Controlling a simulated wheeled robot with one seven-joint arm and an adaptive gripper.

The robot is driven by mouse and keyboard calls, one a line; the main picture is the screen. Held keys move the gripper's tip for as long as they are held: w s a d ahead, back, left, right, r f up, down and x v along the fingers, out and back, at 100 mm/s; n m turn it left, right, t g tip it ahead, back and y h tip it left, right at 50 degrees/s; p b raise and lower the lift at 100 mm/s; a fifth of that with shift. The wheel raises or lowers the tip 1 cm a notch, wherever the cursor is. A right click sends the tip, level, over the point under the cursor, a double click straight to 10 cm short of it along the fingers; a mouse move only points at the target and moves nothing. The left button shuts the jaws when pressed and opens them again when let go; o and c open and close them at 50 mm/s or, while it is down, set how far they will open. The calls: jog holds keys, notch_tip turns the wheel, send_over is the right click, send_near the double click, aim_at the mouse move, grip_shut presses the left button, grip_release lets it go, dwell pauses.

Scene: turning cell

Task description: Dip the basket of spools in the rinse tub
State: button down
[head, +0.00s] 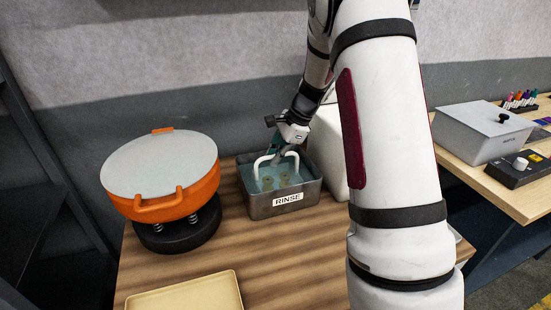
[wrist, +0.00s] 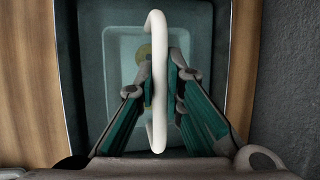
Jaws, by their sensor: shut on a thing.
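The rinse tub (head: 261,207) is a grey metal box with a RINSE label and bluish water in it. Its rim also frames the wrist view (wrist: 66,70). The basket's white arched handle (head: 293,156) rises above the water inside the tub. My gripper (head: 277,146) is shut on the handle bar (wrist: 158,85), with one finger on each side of it in the wrist view. The basket body is under the water and shows only faintly. A few brassy spools (wrist: 144,52) show dimly below the handle; the others are hidden.
An orange round bowl machine (head: 165,180) with a grey lid stands left of the tub. A tan tray (head: 190,294) lies at the front. A white box (head: 330,150) stands right behind the tub, partly hidden by my arm. A lidded grey box (head: 483,130) sits on the right bench.

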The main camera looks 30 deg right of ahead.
notch_tip(320, 180, up, 12)
jog(key=p, duration=0.4)
dwell(1.1)
dwell(1.1)
jog(key=shift+r+p, duration=0.5)
jog(key=shift+r, duration=0.95)
